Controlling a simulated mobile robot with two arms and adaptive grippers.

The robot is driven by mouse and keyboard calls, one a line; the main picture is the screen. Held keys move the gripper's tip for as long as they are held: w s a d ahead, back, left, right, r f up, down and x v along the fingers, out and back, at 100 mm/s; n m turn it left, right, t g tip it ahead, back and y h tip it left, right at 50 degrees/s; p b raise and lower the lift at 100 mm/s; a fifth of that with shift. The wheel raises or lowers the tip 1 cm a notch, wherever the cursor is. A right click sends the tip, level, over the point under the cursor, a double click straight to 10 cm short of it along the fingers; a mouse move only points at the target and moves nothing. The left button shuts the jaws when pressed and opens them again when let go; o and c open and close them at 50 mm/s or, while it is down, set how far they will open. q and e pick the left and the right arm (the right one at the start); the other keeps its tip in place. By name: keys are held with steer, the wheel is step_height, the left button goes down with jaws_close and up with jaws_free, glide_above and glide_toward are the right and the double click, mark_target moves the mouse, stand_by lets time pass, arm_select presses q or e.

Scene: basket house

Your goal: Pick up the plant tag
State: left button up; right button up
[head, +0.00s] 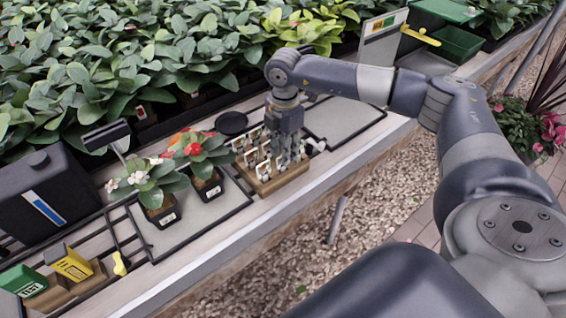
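Several small white plant tags (263,169) stand upright in a wooden rack (282,180) on the bench. My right gripper (290,158) points down over the right part of the rack, its fingers among or just in front of the tags there. Its fingers and body hide some of the tags. I cannot tell whether it touches or holds a tag, or how far its fingers are apart. My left gripper is not in view.
Potted plants with red (202,158) and white flowers (150,182) stand left of the rack on a grey tray (190,226). Dense foliage (120,60) fills the back. The bench's front edge drops to gravel (300,250).

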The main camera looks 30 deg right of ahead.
mark_target(283, 168)
step_height(283, 168, down, 4)
steer(key=shift+a+f+p, duration=0.15)
steer(key=shift+f+p, duration=0.1)
steer(key=shift+p, duration=0.1)
steer(key=shift+c, duration=0.5)
jaws_close()
